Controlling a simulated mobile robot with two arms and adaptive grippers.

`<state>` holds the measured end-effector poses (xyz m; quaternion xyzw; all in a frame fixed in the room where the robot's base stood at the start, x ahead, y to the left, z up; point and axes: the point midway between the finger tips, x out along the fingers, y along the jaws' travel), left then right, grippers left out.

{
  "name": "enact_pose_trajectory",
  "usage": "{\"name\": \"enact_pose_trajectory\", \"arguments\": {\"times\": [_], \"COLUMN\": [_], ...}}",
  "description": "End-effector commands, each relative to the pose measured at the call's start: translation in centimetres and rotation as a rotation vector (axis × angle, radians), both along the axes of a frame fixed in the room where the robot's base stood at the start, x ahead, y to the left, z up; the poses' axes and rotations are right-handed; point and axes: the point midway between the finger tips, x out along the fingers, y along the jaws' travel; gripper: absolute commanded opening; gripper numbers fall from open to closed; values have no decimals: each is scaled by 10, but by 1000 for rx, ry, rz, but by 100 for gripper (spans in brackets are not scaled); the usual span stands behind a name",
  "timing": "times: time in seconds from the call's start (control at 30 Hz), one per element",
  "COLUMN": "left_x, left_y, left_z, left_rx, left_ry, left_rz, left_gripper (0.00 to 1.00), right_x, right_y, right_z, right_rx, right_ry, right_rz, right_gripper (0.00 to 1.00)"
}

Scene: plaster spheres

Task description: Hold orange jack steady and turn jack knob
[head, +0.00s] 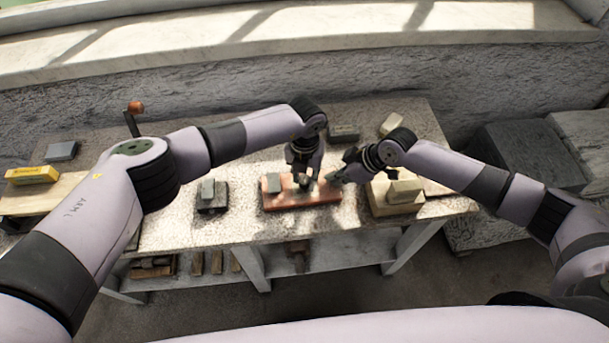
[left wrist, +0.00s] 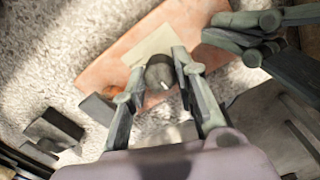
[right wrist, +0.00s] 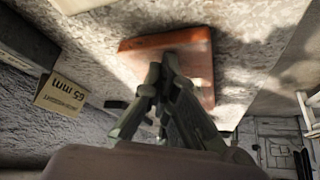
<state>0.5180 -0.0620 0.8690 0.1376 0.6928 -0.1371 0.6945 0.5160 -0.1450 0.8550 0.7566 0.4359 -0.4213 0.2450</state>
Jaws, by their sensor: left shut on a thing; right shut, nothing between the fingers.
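A flat orange-red slab (head: 322,196) lies on the worktop, and it also shows in the left wrist view (left wrist: 205,12) and the right wrist view (right wrist: 200,48). My left gripper (head: 303,178) points down over it. In the left wrist view its fingers close around a dark grey rounded piece (left wrist: 158,72) above the slab. A small bright orange part (left wrist: 136,78) shows beside the left finger, mostly hidden. I cannot make out a separate knob. My right gripper (head: 338,175) is shut and empty above the slab's right end; its closed fingers show in the right wrist view (right wrist: 165,75).
Pale blocks (head: 403,192) are stacked right of the slab, under my right arm. A grey block on a dark base (head: 211,195) stands left of it. A yellow block (head: 32,175) lies far left.

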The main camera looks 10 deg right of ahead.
Motion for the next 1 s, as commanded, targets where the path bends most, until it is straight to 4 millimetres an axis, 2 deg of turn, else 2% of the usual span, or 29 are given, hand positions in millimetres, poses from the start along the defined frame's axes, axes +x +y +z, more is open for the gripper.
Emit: {"name": "enact_pose_trajectory", "arguments": {"times": [0.03,0.1,0.13,0.4,0.77,0.87,1.0], "left_x": [-2,-2,-2,-1,0,1,0], "left_y": [2,2,2,0,0,0,0], "left_z": [-4,-4,-4,-2,2,11,37], "left_rx": [5,5,5,1,-1,-2,-2], "left_ry": [7,7,7,3,-1,-2,-3], "left_rz": [0,0,-1,-2,-2,-2,-3], "left_gripper": [0,0,28,46,48,48,48], "right_x": [-5,-5,-5,-5,-5,-5,-5], "right_y": [-5,-5,-5,-4,-4,-4,-4], "right_z": [-9,-9,-9,-9,-9,-9,-9], "right_rx": [-15,-15,-15,-15,-14,-14,-14], "right_ry": [16,16,16,17,16,16,16], "right_rz": [-1,-1,-1,0,0,0,0], "right_gripper": [0,0,0,0,0,0,0]}}
